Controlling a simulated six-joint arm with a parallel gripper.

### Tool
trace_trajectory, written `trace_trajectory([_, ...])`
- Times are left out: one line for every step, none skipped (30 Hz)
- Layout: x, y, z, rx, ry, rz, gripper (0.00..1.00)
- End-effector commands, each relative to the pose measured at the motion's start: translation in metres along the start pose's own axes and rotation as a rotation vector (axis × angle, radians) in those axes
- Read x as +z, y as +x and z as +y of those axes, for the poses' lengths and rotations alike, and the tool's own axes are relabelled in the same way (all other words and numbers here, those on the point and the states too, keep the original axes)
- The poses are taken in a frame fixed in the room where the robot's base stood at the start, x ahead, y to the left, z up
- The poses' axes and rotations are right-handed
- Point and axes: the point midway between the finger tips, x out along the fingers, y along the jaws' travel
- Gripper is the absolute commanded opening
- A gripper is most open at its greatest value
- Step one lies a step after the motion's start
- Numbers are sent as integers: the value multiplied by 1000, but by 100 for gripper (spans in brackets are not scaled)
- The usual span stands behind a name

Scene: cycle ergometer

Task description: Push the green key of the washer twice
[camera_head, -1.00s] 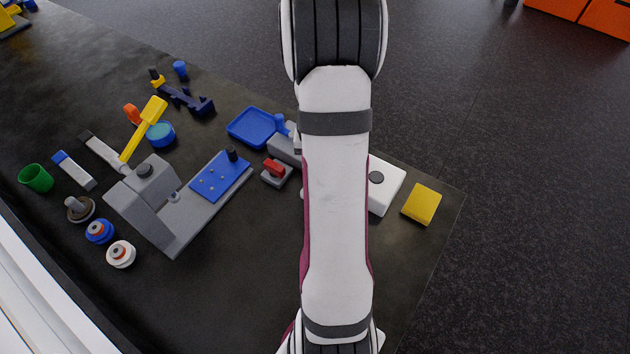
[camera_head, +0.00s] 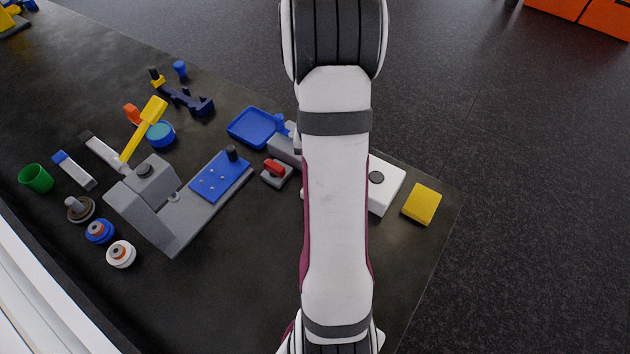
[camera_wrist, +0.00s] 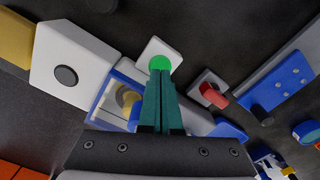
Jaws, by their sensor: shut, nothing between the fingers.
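A round green key (camera_wrist: 160,63) sits on a small white square panel (camera_wrist: 158,47) in the wrist view. My gripper (camera_wrist: 160,75) is shut and empty, its teal fingers together, with the tips right at the near edge of the green key in the picture. I cannot tell whether they touch it. A white and blue body with a round opening (camera_wrist: 126,99), which looks like the washer, lies left of the fingers and is partly covered by them.
A white box with a dark knob (camera_head: 386,185) and a yellow block (camera_head: 421,204) stand right of my arm. A red switch on a grey base (camera_head: 276,172) stands left of it, near a blue tray (camera_head: 252,127). The table's front middle is clear.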

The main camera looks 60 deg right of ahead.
Motion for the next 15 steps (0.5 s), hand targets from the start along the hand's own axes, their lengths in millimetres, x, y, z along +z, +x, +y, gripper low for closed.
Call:
trace_trajectory([0,0,0,0,0,0,0])
trace_trajectory([0,0,0,0,0,0,0])
trace_trajectory([0,0,0,0,0,0,0])
trace_trajectory([0,0,0,0,0,0,0])
trace_trajectory([0,0,0,0,0,0,0])
trace_trajectory([0,1,0,0,0,0,0])
trace_trajectory([0,2,0,0,0,-1,0])
trace_trajectory([0,3,0,0,0,-2,0])
trace_trajectory([0,5,0,0,1,-2,0])
trace_trajectory([0,6,0,0,1,-2,0])
trace_trajectory([0,7,0,0,1,-1,0])
trace_trajectory([0,9,0,0,1,-1,0])
trace_trajectory([0,10,0,0,1,-1,0])
trace_trajectory([0,11,0,0,1,-1,0])
trace_trajectory([0,13,0,0,1,-1,0])
